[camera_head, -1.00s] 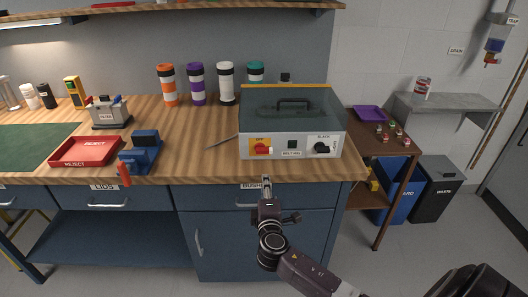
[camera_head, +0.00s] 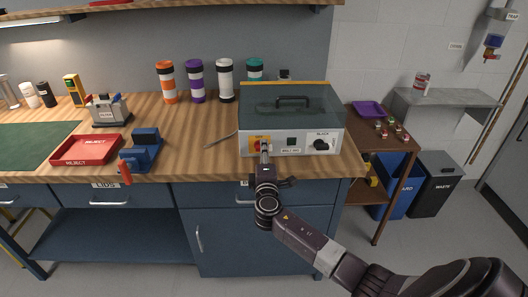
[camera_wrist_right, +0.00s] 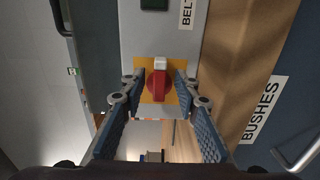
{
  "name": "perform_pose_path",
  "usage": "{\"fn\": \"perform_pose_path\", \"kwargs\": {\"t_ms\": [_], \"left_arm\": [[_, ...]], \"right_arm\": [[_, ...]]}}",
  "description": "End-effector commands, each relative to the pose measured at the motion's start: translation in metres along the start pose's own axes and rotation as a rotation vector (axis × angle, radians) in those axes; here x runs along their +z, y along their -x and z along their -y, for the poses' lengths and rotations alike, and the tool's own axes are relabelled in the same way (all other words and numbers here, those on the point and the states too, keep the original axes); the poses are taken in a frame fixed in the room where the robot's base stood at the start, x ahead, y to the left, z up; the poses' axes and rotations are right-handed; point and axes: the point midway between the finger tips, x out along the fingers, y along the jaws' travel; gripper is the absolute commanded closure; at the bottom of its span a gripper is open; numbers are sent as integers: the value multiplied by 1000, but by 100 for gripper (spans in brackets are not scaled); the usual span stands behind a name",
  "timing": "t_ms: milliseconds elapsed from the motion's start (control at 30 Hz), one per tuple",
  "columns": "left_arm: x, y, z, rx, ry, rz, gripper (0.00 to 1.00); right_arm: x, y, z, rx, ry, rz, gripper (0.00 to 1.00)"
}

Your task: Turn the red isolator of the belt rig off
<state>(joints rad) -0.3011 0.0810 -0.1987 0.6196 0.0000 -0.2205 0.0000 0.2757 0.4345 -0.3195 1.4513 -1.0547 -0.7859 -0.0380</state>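The red isolator (camera_head: 255,145) is a red knob on a yellow plate at the left of the belt rig's (camera_head: 292,120) grey front panel. In the head view it is partly hidden behind my right gripper (camera_head: 265,151). In the right wrist view the isolator (camera_wrist_right: 157,86) shows its red handle with a pale end, lined up along the picture's vertical. My right gripper is open, with one finger on each side of the knob. Whether the fingers touch it I cannot tell. My left gripper is not in view.
A black knob (camera_head: 321,144) and a dark square (camera_head: 292,139) share the panel. A blue clamp-like tool (camera_head: 142,155) and a red reject tray (camera_head: 87,150) are at the left. Several coloured tubes (camera_head: 195,82) stand behind. The bench front around the panel is clear.

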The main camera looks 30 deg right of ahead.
Motion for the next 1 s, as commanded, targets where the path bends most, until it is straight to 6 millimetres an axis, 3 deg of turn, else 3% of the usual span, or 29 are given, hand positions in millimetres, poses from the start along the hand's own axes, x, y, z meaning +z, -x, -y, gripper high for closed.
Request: {"fn": "perform_pose_path", "kwargs": {"t_ms": [167,400,767,1000], "left_arm": [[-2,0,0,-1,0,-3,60],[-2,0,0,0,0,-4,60],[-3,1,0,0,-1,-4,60],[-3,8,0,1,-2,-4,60]], "right_arm": [[0,0,0,0,0,-1,73],[0,0,0,0,0,-1,100],[0,0,0,-1,20,-1,100],[-1,1,-3,0,132,-1,100]]}}
